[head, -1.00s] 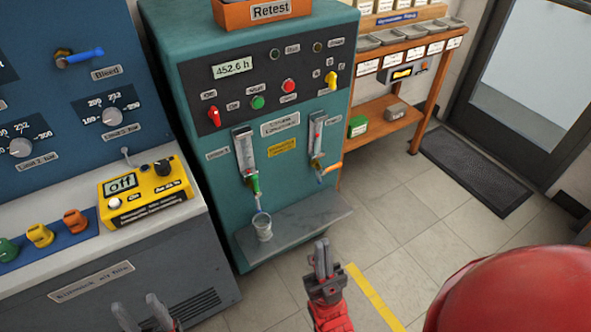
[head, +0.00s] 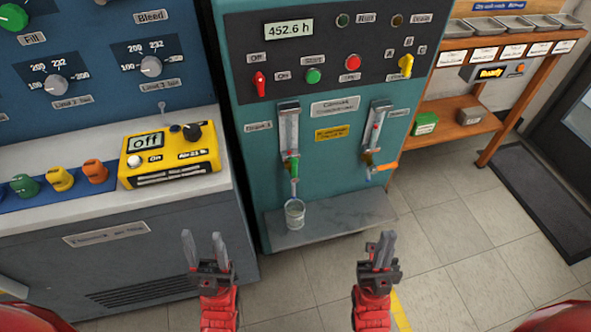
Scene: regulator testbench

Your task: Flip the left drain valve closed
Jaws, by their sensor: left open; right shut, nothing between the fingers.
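The left drain valve with a green handle (head: 294,168) sits under the left sight glass (head: 288,128) on the teal cabinet. Its handle looks about upright, in line with the pipe. A metal cup (head: 295,214) stands below its spout. The right drain valve has an orange handle (head: 385,167) that sticks out sideways to the right. My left gripper (head: 205,240) is open and empty, low in front of the grey cabinet and apart from the valve. My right gripper (head: 385,240) is shut and empty, in front of the shelf's right side, touching nothing.
A grey shelf (head: 345,212) juts from the teal cabinet (head: 250,140) below the valves. A yellow meter (head: 165,165) reading "off" sits on the left bench. A wooden rack (head: 465,125) and a dark mat (head: 530,200) are at the right. The tiled floor between is clear.

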